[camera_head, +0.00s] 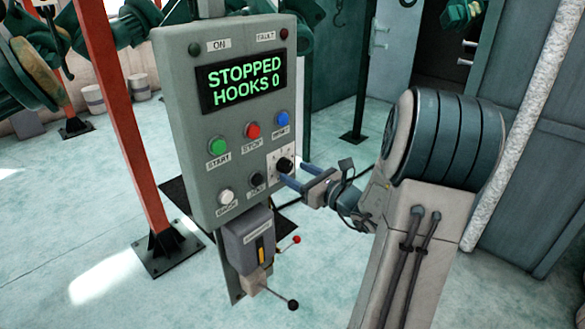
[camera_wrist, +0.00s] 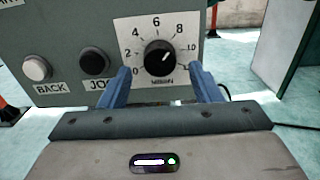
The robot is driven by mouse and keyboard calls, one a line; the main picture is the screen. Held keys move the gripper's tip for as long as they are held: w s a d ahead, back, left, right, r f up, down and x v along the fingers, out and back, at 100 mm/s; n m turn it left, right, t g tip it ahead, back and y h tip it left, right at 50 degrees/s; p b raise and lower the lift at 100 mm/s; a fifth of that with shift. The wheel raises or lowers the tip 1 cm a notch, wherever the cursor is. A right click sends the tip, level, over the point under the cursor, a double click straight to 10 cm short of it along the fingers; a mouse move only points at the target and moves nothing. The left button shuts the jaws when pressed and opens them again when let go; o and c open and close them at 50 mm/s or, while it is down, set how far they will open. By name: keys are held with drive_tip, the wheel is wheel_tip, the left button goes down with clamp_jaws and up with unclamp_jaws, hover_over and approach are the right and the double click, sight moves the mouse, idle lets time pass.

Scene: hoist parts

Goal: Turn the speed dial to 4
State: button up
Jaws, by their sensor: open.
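The speed dial is a black round knob (camera_wrist: 160,58) on a white numbered plate (camera_wrist: 150,27) at the lower right of the grey control panel (camera_head: 181,118). In the wrist view its white pointer line slants up and right, roughly toward the 8. The knob also shows in the head view (camera_head: 285,164). My gripper (camera_wrist: 160,68) is open, its two blue fingers on the left and right of the dial. The fingertips are close to the panel, with visible gaps to the knob in the wrist view. How far they reach along the knob's depth cannot be told.
A black JOG button (camera_wrist: 94,63) sits just left of the left finger, with a white BACK button (camera_wrist: 37,68) beyond. Green, red and blue buttons (camera_head: 282,118) are above. The screen (camera_head: 241,83) reads STOPPED, HOOKS 0. A lever box (camera_head: 249,240) hangs below the panel.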

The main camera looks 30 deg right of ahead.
drive_tip(key=shift+x, duration=1.25)
drive_tip(key=c, duration=1)
drive_tip(key=shift+f+n+b, duration=0.15)
drive_tip(key=shift+n+b, duration=0.15)
drive_tip(key=shift+b, duration=0.2)
